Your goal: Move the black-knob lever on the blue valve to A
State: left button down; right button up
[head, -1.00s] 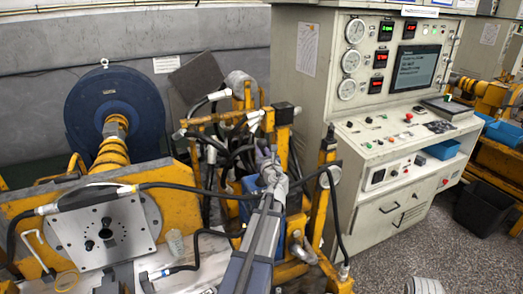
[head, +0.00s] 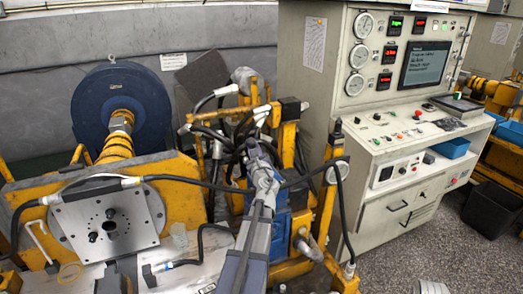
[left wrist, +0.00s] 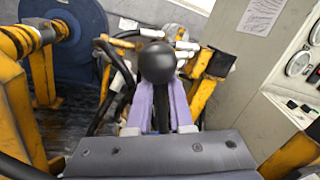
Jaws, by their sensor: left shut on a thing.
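The lever's round black knob (left wrist: 158,62) shows large in the left wrist view, between and just beyond the two pale purple fingers of my left gripper (left wrist: 160,108). The fingers are closed on the lever at its knob end. The lever's lower part is hidden behind the gripper. In the head view my left gripper (head: 258,160) reaches up from below to the hose cluster above the blue valve (head: 279,228). The knob is too small and covered to make out there. No A mark is readable. My right gripper is not in view.
Black hoses and yellow posts (head: 327,200) crowd close around the gripper. A grey control console (head: 400,150) stands to the right. A metal plate (head: 105,222) on a yellow frame and a blue wheel (head: 117,95) are at left. The floor at lower right is mostly clear.

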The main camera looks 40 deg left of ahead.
pick_arm(q)
jog(key=shift+s+a+n, duration=0.3)
jog(key=shift+s+a, duration=0.1)
jog(key=shift+s, duration=0.1)
jog(key=c, duration=1.1)
grip_release()
jog(key=shift+o, duration=1.3)
jog(key=shift+s, duration=0.2)
jog(key=shift+d, duration=0.1)
jog(key=shift+d, duration=0.1)
jog(key=v, duration=0.7)
jog(key=shift+d+b, duration=0.25)
jog(key=shift+b, duration=0.2)
jog(key=shift+s, duration=0.15)
